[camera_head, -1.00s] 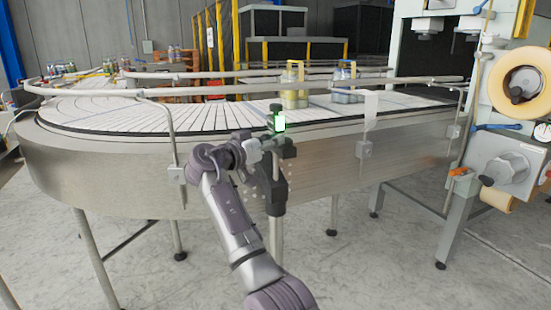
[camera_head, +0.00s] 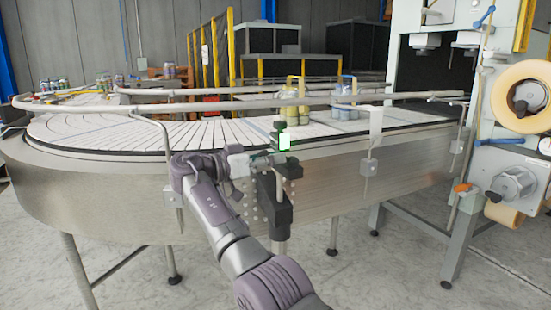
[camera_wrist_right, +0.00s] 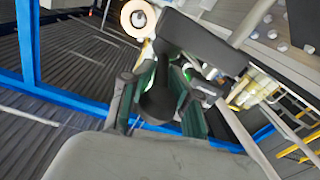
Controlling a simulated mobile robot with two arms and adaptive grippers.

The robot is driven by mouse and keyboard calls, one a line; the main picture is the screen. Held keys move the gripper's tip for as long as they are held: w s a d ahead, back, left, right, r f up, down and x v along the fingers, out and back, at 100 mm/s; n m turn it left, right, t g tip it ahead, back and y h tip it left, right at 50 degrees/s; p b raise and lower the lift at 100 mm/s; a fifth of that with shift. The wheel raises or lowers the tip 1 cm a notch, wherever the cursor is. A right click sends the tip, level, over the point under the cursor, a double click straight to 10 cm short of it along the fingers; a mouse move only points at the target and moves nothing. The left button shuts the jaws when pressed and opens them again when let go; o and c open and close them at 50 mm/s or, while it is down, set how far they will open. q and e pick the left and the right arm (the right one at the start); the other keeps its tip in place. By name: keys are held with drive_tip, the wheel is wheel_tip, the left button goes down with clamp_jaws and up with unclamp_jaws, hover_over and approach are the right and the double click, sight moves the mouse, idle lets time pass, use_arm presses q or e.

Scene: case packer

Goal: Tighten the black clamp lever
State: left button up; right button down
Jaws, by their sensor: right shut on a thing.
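The black clamp lever (camera_wrist_right: 158,101) shows in the right wrist view as a dark rounded handle between two fingers with green pads. A black block or arm (camera_wrist_right: 200,42) lies just beyond it. My right gripper (camera_wrist_right: 168,100) is shut on the lever. In the head view my right gripper (camera_head: 256,161) is at the black clamp bracket (camera_head: 278,205) on the conveyor's near side. The lever is mostly hidden there, and its angle is hard to tell. My left gripper is not in view.
The steel conveyor (camera_head: 100,205) curves behind the bracket, with guide rails (camera_head: 220,105) above its white belt. Yellowish bottle packs (camera_head: 291,108) stand on the belt. A machine with a tape roll (camera_head: 524,92) stands at the right. Grey floor is open in front.

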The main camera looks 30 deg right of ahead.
drive_tip(key=shift+f, duration=0.1)
drive_tip(key=c, duration=1.2)
unclamp_jaws()
drive_tip(key=shift+a, duration=0.1)
drive_tip(key=shift+o, duration=0.2)
drive_tip(key=shift+w, duration=0.15)
drive_tip(key=shift+a, duration=0.1)
drive_tip(key=a, duration=0.7)
drive_tip(key=shift+a, duration=0.25)
